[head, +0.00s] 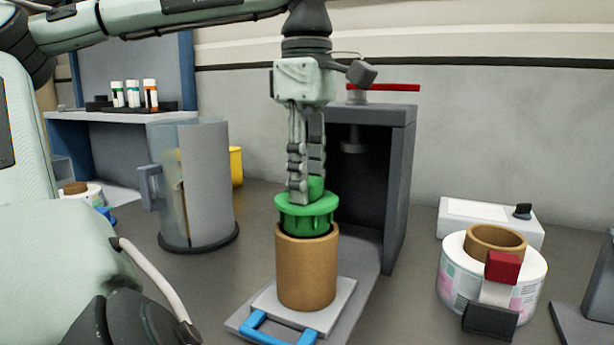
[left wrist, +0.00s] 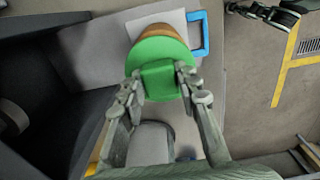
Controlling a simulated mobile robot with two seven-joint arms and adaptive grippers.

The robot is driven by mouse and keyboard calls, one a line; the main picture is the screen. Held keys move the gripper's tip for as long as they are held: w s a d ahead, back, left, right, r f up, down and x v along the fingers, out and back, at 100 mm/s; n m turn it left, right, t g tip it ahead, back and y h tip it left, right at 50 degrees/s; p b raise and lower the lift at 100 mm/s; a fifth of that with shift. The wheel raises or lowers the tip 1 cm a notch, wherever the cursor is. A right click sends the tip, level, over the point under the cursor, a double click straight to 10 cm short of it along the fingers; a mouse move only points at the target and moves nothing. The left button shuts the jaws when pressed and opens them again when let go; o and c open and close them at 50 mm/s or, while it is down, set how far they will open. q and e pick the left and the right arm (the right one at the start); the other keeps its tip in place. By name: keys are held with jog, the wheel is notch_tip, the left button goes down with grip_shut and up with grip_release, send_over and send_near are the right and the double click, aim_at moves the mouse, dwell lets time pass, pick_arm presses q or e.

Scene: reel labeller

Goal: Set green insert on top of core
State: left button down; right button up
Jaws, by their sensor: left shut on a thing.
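The green insert (head: 306,212) is a round flanged plug with a knob on top. My left gripper (head: 306,190) is shut on that knob from above, and the left wrist view also shows the grip on the green insert (left wrist: 160,70). The core (head: 307,270) is a brown cardboard tube standing upright on a light grey plate with a blue handle. The insert's lower part is at the core's top opening, with its flange above the rim. I cannot tell whether it touches the core. In the left wrist view the insert hides most of the core (left wrist: 158,32).
A dark grey press frame (head: 400,170) with a red lever stands right behind the core. A grey cylindrical guard (head: 205,185) stands left. A label reel (head: 453,280) with a brown core lies right, near a white box (head: 520,232). Vials (head: 133,95) stand on a shelf back left.

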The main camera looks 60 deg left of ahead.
dwell(0.4)
pick_arm(q)
jog(key=shift+f+b, duration=0.35)
jog(key=shift+f, duration=0.25)
dwell(0.3)
jog(key=c, duration=1.4)
grip_release()
jog(key=shift+r+p, duration=1.2)
jog(key=shift+r, duration=4.3)
